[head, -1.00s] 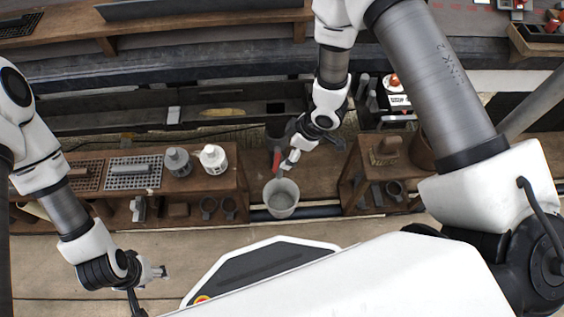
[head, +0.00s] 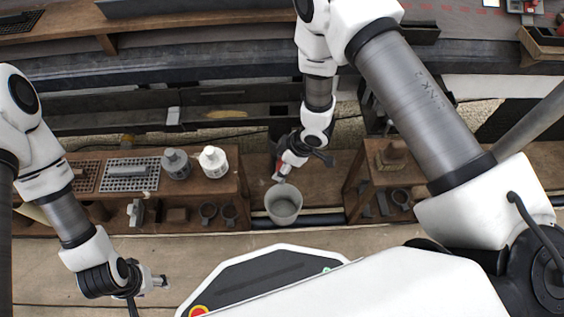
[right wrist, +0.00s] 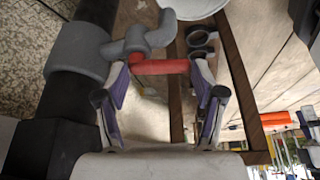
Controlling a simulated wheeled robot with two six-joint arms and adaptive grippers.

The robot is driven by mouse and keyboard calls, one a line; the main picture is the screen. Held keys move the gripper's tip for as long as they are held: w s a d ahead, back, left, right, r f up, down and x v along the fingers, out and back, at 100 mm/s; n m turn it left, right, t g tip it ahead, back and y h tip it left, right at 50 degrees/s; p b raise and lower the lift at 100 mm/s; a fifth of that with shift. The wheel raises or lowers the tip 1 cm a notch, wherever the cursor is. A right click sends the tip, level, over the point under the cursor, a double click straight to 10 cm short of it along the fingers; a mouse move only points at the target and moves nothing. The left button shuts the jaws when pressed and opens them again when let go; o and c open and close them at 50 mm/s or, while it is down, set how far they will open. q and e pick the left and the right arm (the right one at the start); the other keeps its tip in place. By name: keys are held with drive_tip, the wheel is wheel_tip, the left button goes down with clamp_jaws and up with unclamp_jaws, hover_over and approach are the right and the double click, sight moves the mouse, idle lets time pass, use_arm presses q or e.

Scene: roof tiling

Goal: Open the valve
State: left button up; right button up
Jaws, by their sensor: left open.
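The valve is a grey pipe fitting with a red handle, seen in the right wrist view as the grey fitting (right wrist: 137,42) and the red handle (right wrist: 160,67). My right gripper (right wrist: 160,72) is open, with one finger near each end of the red handle; I cannot tell whether they touch it. In the head view my right gripper (head: 282,175) is at the valve, just above a grey bucket (head: 283,203), and largely hides the handle. My left gripper (head: 158,282) is open and empty at the lower left, away from the valve.
A wooden bench (head: 236,185) at left holds a grey pot (head: 176,163), a white pot (head: 213,161) and a metal grate (head: 118,178). Another wooden bench (head: 362,203) stands right of the bucket. Open floor (head: 200,246) lies in front.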

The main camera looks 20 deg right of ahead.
drive_tip(key=shift+d+r+n+g+p, duration=0.2)
drive_tip(key=shift+n+p, duration=0.35)
drive_tip(key=shift+p, duration=0.55)
drive_tip(key=shift+d+r+n+g+p, duration=0.15)
drive_tip(key=shift+n+p, duration=0.4)
drive_tip(key=shift+p, duration=0.55)
drive_tip(key=shift+f+n+p, duration=0.1)
drive_tip(key=shift+n+p, duration=0.2)
drive_tip(key=shift+f+g, duration=0.2)
drive_tip(key=shift+g, duration=0.05)
drive_tip(key=shift+f, duration=0.1)
drive_tip(key=o, duration=1.1)
drive_tip(key=shift+o, duration=0.2)
